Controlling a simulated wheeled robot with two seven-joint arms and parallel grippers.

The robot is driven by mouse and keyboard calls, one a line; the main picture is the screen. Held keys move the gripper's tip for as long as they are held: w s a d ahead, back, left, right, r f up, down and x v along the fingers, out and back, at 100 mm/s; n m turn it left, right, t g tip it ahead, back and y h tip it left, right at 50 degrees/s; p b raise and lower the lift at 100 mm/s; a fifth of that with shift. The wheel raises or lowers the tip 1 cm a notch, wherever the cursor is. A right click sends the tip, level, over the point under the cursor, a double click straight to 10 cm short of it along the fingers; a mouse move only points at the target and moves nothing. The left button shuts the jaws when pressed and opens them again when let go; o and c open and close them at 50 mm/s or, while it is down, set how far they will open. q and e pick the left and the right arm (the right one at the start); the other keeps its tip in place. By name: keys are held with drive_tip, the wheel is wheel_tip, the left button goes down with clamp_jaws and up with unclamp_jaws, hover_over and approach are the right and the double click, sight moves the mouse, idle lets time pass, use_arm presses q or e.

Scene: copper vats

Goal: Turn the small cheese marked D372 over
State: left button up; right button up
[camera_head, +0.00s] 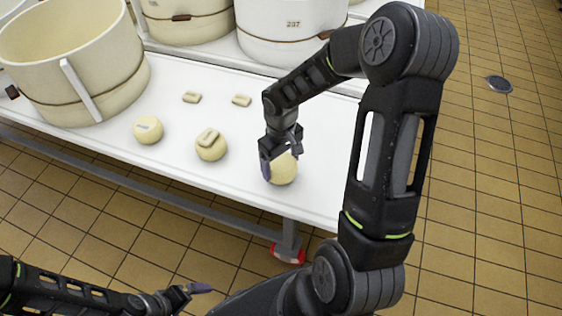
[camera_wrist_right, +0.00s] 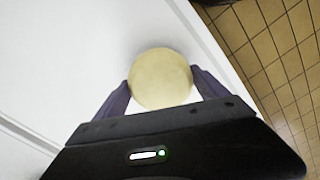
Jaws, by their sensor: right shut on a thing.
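A small round pale-yellow cheese (camera_head: 283,169) sits at the right part of the white table, near its front edge. My right gripper (camera_head: 279,168) is around it from above, and its two purple fingers press on the cheese's sides. The right wrist view shows the cheese (camera_wrist_right: 161,78) between the fingers, with no mark on the face seen. Two more small cheeses are to the left: one with a pale label on top (camera_head: 148,130) and one with a small block on top (camera_head: 211,145). I cannot read D372 on any. My left gripper (camera_head: 190,290) is low at the front, away from the table; its opening is unclear.
The white table (camera_head: 180,75) has clear room behind and right of the held cheese. Two small flat blocks (camera_head: 192,97) (camera_head: 242,100) lie further back. Large round vats or moulds (camera_head: 75,60) stand at the back and left, one marked 207 (camera_head: 290,25). Tiled floor lies right.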

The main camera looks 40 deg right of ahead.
drive_tip(key=shift+f+b, duration=0.6)
drive_tip(key=shift+f, duration=0.1)
idle(0.6)
drive_tip(key=o, duration=1.8)
drive_tip(key=shift+c, duration=0.2)
drive_tip(key=shift+r+p, duration=0.7)
drive_tip(key=shift+r, duration=3.2)
